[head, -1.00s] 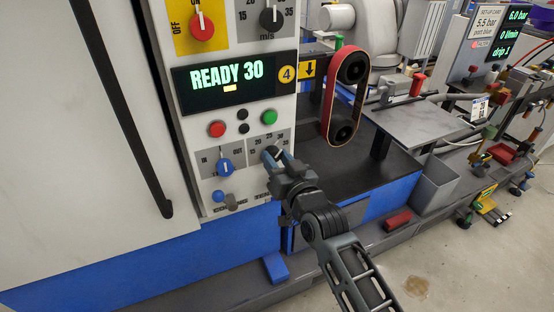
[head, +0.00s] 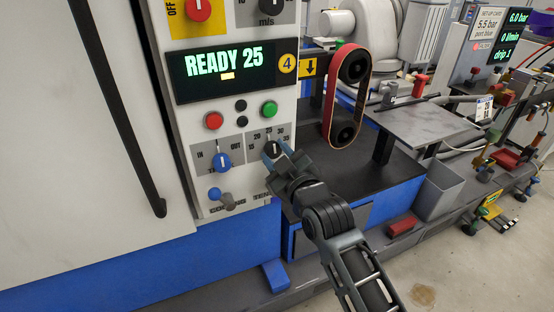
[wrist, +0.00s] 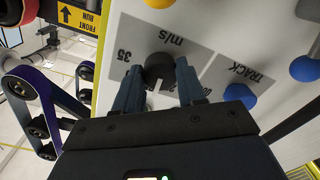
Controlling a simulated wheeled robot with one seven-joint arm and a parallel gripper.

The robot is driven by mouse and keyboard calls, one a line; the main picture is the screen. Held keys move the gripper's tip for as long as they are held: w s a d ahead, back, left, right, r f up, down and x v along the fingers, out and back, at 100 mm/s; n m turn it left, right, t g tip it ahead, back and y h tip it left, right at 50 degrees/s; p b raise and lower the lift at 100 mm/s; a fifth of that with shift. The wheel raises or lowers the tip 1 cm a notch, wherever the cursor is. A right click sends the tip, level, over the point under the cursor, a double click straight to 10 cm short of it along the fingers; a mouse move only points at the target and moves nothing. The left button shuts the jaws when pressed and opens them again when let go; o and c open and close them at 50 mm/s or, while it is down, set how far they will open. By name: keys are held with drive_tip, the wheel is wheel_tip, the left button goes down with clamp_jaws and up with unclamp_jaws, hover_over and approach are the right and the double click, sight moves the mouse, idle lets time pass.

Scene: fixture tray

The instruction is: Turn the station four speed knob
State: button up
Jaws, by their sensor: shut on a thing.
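The black speed knob (head: 273,147) sits on the grey scale plate at the lower right of the station four panel (head: 230,130). Numbers from 15 to 35 ring it. My gripper (head: 276,152) reaches in from the lower right, its two fingers shut on the knob. In the wrist view, the knob (wrist: 158,67) shows between the blue-grey fingers (wrist: 157,84), upside down beside "m/s" and 35. The fingers hide part of the knob and some numbers. The display (head: 226,67) reads READY 25, beside a yellow round 4 (head: 288,64).
A blue IN/OUT knob (head: 223,161) is just left of the grip, with a blue-tipped lever (head: 215,194) below it. Red (head: 214,120) and green (head: 269,109) buttons sit above. A belt on rollers (head: 346,97) stands to the right, over a dark shelf.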

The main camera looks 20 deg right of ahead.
drive_tip(key=n+b, duration=0.1)
drive_tip(key=n, duration=0.5)
drive_tip(key=shift+a, duration=0.1)
drive_tip(key=shift+n, duration=0.4)
idle(0.3)
drive_tip(key=o, duration=1.1)
drive_tip(key=shift+c, duration=0.2)
drive_tip(key=s, duration=0.7)
drive_tip(key=shift+s, duration=0.4)
drive_tip(key=shift+r, duration=0.1)
